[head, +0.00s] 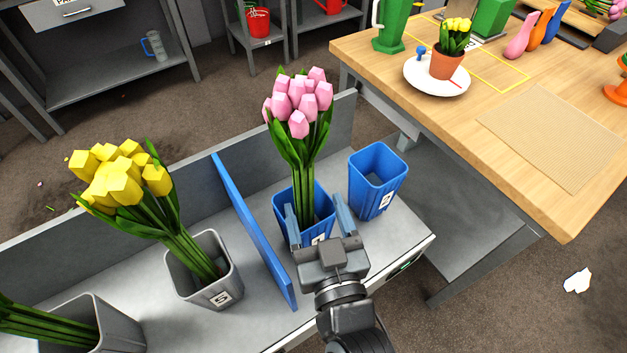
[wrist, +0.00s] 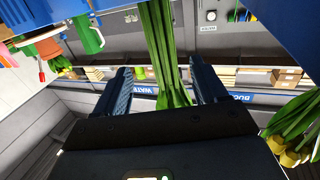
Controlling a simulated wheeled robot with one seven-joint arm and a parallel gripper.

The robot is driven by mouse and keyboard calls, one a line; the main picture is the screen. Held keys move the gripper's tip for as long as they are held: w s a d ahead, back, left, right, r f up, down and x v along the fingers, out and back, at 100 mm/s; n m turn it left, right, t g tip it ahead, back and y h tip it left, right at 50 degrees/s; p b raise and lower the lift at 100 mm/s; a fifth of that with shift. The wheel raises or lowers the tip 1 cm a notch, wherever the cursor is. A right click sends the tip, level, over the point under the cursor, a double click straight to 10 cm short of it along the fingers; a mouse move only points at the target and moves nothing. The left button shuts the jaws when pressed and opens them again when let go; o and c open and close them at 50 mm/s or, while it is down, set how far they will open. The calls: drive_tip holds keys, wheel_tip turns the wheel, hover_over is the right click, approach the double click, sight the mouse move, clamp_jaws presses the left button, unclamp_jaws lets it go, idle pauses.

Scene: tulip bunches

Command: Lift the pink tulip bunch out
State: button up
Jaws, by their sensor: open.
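The pink tulip bunch (head: 300,104) stands upright in a blue bucket (head: 318,239) on the grey shelf, its blooms well above the rim. My gripper (head: 318,215) is open at the front of that bucket, with one finger on each side of the stems in the picture. In the wrist view the green stems (wrist: 168,60) pass between the two open fingers (wrist: 162,85), with a visible gap on both sides. The fingers do not appear to touch the stems. The lower stem ends are hidden inside the bucket.
An empty blue bucket (head: 377,178) stands close on the right. A blue divider (head: 254,232) separates off the yellow tulips (head: 118,173) in a grey bucket (head: 204,277). A wooden table (head: 475,125) with a potted plant (head: 450,56) is at the right.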

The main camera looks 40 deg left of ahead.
drive_tip(key=x, duration=0.2)
drive_tip(key=shift+a+r, duration=0.1)
drive_tip(key=shift+a, duration=0.4)
drive_tip(key=shift+f+x, duration=0.15)
drive_tip(key=shift+x, duration=1.2)
drive_tip(key=shift+f+x, duration=0.15)
drive_tip(key=shift+x, duration=1.2)
drive_tip(key=c, duration=1.3)
drive_tip(key=shift+r, duration=0.15)
wheel_tip(320, 180, up, 18)
drive_tip(key=p, duration=0.4)
hover_over(301, 175)
drive_tip(key=x, duration=0.3)
drive_tip(key=shift+w, duration=0.35)
